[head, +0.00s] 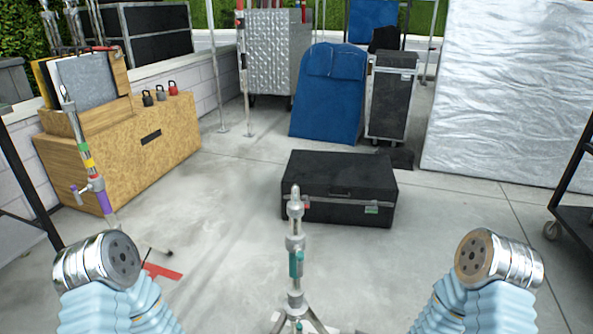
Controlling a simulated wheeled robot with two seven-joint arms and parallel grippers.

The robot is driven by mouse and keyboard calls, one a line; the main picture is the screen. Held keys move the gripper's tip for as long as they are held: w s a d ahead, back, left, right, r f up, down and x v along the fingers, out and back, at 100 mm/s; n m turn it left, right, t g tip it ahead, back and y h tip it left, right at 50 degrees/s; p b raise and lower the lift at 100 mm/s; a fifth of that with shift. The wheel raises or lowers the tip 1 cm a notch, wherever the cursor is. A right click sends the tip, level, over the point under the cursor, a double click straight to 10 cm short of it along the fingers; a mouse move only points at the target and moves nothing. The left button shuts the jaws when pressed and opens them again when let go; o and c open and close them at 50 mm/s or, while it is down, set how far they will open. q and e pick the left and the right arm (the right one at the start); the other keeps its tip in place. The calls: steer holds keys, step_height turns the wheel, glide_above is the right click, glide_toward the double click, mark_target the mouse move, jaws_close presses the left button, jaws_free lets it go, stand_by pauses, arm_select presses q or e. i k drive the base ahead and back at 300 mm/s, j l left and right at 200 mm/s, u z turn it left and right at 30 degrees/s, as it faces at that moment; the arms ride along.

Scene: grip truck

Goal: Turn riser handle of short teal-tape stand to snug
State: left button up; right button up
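The short stand (293,243) with teal tape stands upright in the lower middle of the head view. It is a silver stand with a rounded top and a teal band (296,264) around its post. Collars show above and below the band, and legs spread at the bottom edge. A small red-tipped part, perhaps a handle, sticks out to the right near its top. I cannot tell how tight any handle is. My two arms, with pale blue sleeves and chrome ends, rise at lower left and lower right, apart from the stand. No gripper fingers show.
A black case (340,188) lies behind the stand. A taller stand (88,160) with yellow, green and purple tape is at left by a wooden box (130,150). A red mark (162,271) lies on the floor. A dark wheeled cart (572,200) is at right. Concrete beside the stand is clear.

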mark_target(299, 254)
steer(key=k+j, duration=1)
steer(key=k, duration=0.25)
